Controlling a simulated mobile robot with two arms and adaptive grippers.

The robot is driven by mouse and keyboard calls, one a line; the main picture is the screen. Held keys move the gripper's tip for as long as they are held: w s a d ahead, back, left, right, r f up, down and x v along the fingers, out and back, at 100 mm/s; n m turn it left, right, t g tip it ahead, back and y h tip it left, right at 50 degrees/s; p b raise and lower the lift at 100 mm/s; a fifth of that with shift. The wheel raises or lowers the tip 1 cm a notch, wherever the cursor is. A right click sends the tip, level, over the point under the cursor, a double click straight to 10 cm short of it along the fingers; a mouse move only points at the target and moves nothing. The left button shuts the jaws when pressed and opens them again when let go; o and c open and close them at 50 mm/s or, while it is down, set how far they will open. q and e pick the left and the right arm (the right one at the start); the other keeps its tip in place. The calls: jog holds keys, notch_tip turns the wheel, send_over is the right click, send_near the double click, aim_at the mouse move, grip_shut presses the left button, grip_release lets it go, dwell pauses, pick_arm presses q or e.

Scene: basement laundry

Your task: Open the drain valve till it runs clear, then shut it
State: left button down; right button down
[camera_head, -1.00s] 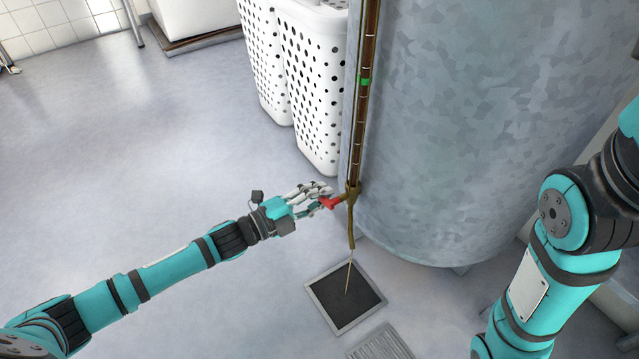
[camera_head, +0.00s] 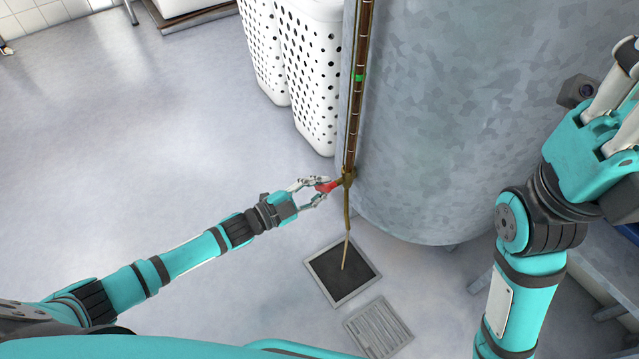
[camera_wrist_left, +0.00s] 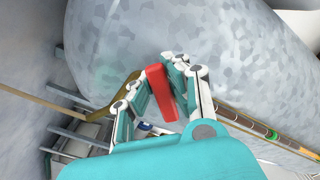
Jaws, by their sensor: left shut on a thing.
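My left gripper (camera_head: 313,191) is shut on the red handle (camera_head: 327,186) of the brass drain valve (camera_head: 348,179), at the foot of the galvanised tank (camera_head: 450,120). In the left wrist view the red handle (camera_wrist_left: 160,92) sits between the fingers (camera_wrist_left: 158,100). A thin brownish-tan stream (camera_head: 346,252) runs from the spout down onto the dark floor drain (camera_head: 328,275). It also shows in the left wrist view (camera_wrist_left: 45,102). My right gripper (camera_head: 615,95) is raised at the right edge, partly cut off, its fingertips not clear.
A sight tube (camera_head: 356,110) with brown contents and a green band (camera_head: 358,77) runs up the tank. White perforated baskets (camera_head: 314,75) stand behind the valve. A metal grate (camera_head: 378,328) lies near the drain. The floor at left is clear.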

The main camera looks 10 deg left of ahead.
pick_arm(q)
jog(key=shift+f, duration=0.1)
jog(key=c, duration=1.2)
grip_release()
jog(key=shift+c, duration=0.2)
jog(key=v, duration=1.2)
